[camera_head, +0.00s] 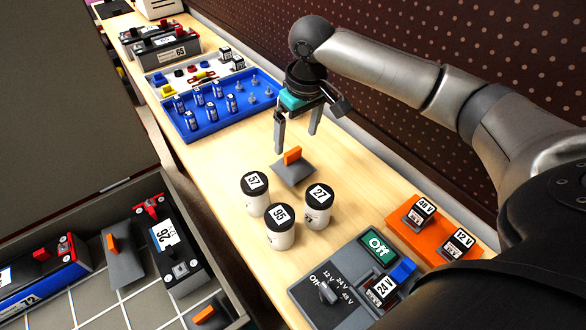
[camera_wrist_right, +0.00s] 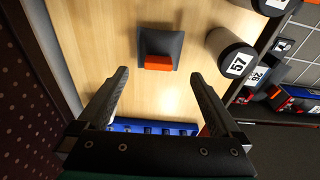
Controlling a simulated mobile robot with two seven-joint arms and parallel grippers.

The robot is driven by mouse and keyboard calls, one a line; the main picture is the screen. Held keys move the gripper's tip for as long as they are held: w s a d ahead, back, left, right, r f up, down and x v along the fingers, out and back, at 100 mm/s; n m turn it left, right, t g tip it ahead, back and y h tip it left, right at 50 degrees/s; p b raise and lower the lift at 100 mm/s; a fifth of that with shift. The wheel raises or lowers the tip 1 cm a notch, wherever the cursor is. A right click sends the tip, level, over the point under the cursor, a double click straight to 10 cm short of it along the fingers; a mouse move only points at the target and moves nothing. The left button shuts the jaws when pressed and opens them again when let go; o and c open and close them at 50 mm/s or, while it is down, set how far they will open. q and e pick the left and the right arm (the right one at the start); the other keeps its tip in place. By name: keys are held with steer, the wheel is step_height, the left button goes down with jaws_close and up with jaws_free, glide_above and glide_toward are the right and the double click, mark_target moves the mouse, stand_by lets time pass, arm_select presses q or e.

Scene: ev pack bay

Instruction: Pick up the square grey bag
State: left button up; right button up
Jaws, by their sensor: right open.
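My right gripper (camera_head: 297,140) is open and empty, pointing down just above and behind the bag. In the right wrist view its two fingers (camera_wrist_right: 159,76) are spread wide, and the bag sits ahead of the gap between them. My left gripper is in neither view.
Several black-lidded white jars, including 57 (camera_head: 257,203), stand close in front of the bag. A blue tray (camera_head: 181,132) of small cells lies behind left. A grey switch panel (camera_head: 331,312) and an orange block (camera_head: 403,229) are nearer. A large tray (camera_head: 87,308) holds batteries and other grey orange-tabbed pieces.

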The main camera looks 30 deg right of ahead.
mark_target(294, 151)
steer(key=f, duration=0.3)
steer(key=shift+w+b, duration=0.25)
steer(key=shift+b, duration=0.05)
steer(key=shift+w+f, duration=0.1)
steer(key=shift+f, duration=0.5)
steer(key=f+b, duration=0.1)
steer(key=f, duration=0.1)
steer(key=f+b, duration=0.1)
steer(key=shift+w+f, duration=0.45)
steer(key=shift+f, duration=0.25)
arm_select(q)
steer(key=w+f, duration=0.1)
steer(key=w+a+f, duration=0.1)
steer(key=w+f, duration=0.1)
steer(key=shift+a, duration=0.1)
arm_select(e)
steer(key=shift+r, duration=0.1)
steer(key=c, duration=1.2)
